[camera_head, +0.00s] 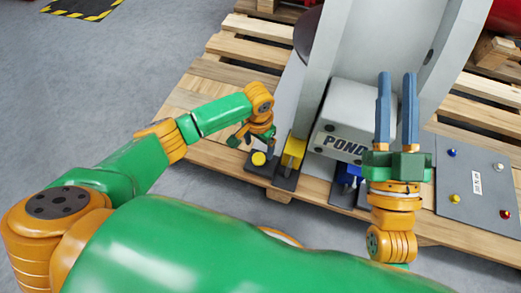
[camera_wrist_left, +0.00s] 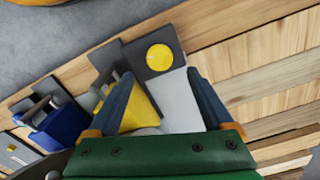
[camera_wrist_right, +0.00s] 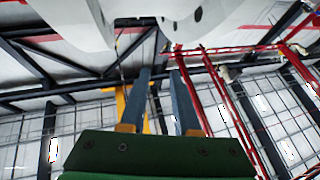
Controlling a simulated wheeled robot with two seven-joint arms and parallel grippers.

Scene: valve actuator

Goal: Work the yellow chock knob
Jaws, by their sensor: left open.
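A round yellow knob (camera_head: 258,158) sits on a dark square plate at the pallet's front edge; it also shows in the left wrist view (camera_wrist_left: 159,57). A yellow block (camera_head: 294,152) stands right of it on another dark plate and shows in the left wrist view (camera_wrist_left: 137,105). I cannot tell which one is the chock knob. My left gripper (camera_head: 254,138) is open and empty just above the round knob. In the left wrist view the knob lies beyond the fingertips, between their lines. My right gripper (camera_head: 397,76) is raised, pointing away, its fingers apart and empty.
A grey valve housing (camera_head: 362,112) marked "POND" stands behind the yellow block. A blue block (camera_head: 349,177) is right of it. A grey panel (camera_head: 480,165) with several coloured buttons lies at the right. Wooden pallet slats (camera_head: 210,95) are bare at the left.

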